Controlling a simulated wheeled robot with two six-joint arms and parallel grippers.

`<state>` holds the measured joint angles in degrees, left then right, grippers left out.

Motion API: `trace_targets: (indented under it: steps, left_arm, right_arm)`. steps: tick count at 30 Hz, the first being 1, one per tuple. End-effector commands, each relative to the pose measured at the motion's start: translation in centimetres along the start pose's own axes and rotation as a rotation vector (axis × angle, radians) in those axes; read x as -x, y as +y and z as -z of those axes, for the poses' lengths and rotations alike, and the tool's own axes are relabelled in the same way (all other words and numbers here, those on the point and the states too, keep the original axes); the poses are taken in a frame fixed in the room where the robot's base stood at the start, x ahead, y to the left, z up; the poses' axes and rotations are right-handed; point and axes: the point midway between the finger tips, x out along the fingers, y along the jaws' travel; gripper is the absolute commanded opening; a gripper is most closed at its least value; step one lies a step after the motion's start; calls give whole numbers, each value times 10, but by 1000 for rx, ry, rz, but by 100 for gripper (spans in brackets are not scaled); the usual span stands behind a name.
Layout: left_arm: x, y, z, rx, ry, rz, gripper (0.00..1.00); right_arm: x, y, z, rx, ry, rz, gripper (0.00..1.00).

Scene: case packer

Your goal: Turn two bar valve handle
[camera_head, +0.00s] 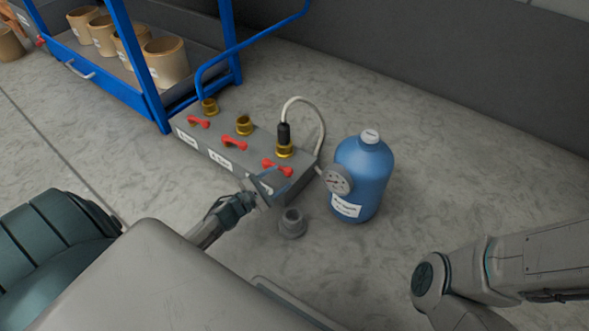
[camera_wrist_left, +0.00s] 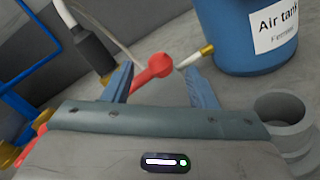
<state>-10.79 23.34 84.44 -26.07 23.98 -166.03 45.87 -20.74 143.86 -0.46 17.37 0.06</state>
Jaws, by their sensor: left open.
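A grey valve box (camera_head: 225,163) stands on the floor with three red bar handles along its front edge: a left one (camera_head: 198,121), a middle one (camera_head: 234,142) and a right one (camera_head: 277,167). White labels are on its front; their print is too small to read surely. My left gripper (camera_head: 276,184) is at the right handle, just in front of it. In the left wrist view, the open gripper (camera_wrist_left: 158,88) has a red handle (camera_wrist_left: 154,68) between and slightly beyond its fingertips. I cannot tell whether they touch it. My right gripper is out of view.
A blue air tank (camera_head: 366,170) with a gauge (camera_head: 337,180) stands right of the box. A black plug with a white hose (camera_head: 312,107) sits on the right brass port. A grey fitting (camera_head: 292,222) lies near my left gripper. A blue-framed rack (camera_head: 146,70) stands behind left.

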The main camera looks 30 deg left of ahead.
Motion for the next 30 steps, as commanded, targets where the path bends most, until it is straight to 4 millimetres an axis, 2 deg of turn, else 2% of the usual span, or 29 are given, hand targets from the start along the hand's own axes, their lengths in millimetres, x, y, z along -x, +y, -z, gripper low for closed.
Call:
trace_targets:
  steps: [3,9,15,22,23,30]
  left_arm:
    - [-25,-1,2,0,-1,-4,52]
    - [-54,-1,2,3,1,-2,52]
    - [-66,-1,2,2,2,-1,52]
    - [-67,-1,2,2,2,0,52]
    - [-66,-1,2,2,2,0,50]
    - [-66,-1,2,3,3,0,3]
  right_arm:
    - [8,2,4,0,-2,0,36]
    - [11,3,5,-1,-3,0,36]
    - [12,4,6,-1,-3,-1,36]
    - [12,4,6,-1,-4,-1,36]
    - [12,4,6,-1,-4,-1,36]
    - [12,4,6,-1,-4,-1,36]
